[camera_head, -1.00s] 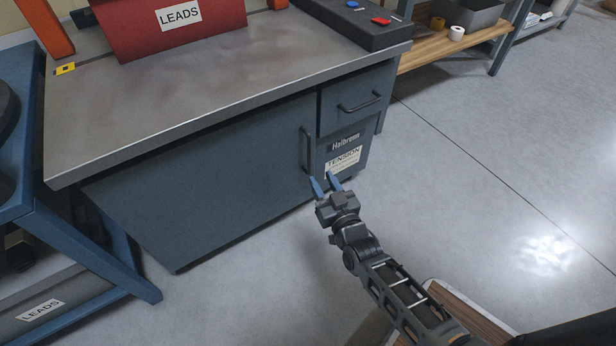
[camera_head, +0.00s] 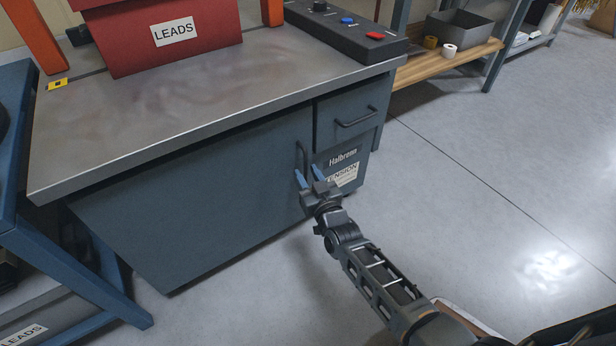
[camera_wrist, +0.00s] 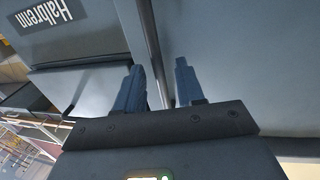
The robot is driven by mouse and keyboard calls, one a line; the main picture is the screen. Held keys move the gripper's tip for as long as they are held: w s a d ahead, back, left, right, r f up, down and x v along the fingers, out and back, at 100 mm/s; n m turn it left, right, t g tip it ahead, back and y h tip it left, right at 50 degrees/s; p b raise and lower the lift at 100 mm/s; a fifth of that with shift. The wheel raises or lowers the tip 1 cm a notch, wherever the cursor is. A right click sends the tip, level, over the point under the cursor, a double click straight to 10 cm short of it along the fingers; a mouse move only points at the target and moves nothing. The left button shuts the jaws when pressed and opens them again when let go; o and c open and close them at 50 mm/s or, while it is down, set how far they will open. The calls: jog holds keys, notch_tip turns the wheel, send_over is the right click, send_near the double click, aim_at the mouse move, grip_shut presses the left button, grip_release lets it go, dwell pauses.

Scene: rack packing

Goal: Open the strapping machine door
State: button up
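The strapping machine is a dark blue-grey cabinet with a grey metal top (camera_head: 200,100). Its wide front door (camera_head: 200,195) looks shut. A dark vertical bar handle (camera_head: 301,156) is at the door's right edge. My gripper (camera_head: 309,175) is at the handle's lower end, its two blue fingers apart. In the wrist view my gripper (camera_wrist: 160,88) is open, and a dark bar that looks like the handle (camera_wrist: 149,38) runs into the gap between the fingers. I cannot tell whether either finger touches it. The fingers partly cover the handle's lower end in the head view.
A small drawer (camera_head: 350,117) with its own handle is right of the door, above the Halbrenn label (camera_head: 343,157). A red LEADS box (camera_head: 205,40) and a control panel (camera_head: 345,30) are on top. A blue frame (camera_head: 75,270) stands at left. Open floor (camera_head: 470,190) lies right.

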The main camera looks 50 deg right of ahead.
jog(key=shift+c, duration=0.3)
grip_shut()
jog(key=shift+s, duration=0.1)
